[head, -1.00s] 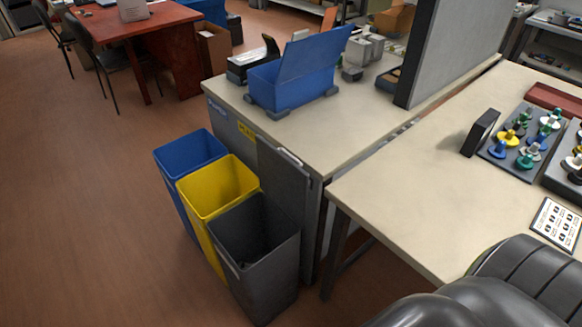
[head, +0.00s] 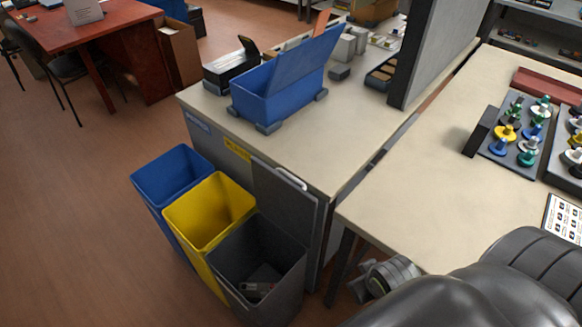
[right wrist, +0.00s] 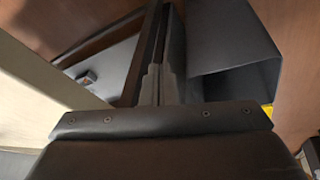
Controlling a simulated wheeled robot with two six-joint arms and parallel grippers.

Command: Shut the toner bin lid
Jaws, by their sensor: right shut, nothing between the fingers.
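The dark grey bin (head: 290,268) stands on the floor at the right end of a row of three bins, in front of the desk. Its grey lid (head: 285,205) is open, standing upright at the bin's back against the desk side, with a pale handle (head: 291,179) at its top edge. A dark object (head: 258,288) lies inside the bin. My right gripper (right wrist: 158,85) is shut and empty in the right wrist view. A dark open box shape (right wrist: 235,65), apparently the grey bin, is right of its fingers. My left gripper is not in view.
A yellow bin (head: 208,212) and a blue bin (head: 172,172) stand beside it. The desk (head: 300,135) carries an open blue box (head: 270,95). A second table (head: 420,190) is at right, a narrow gap between them.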

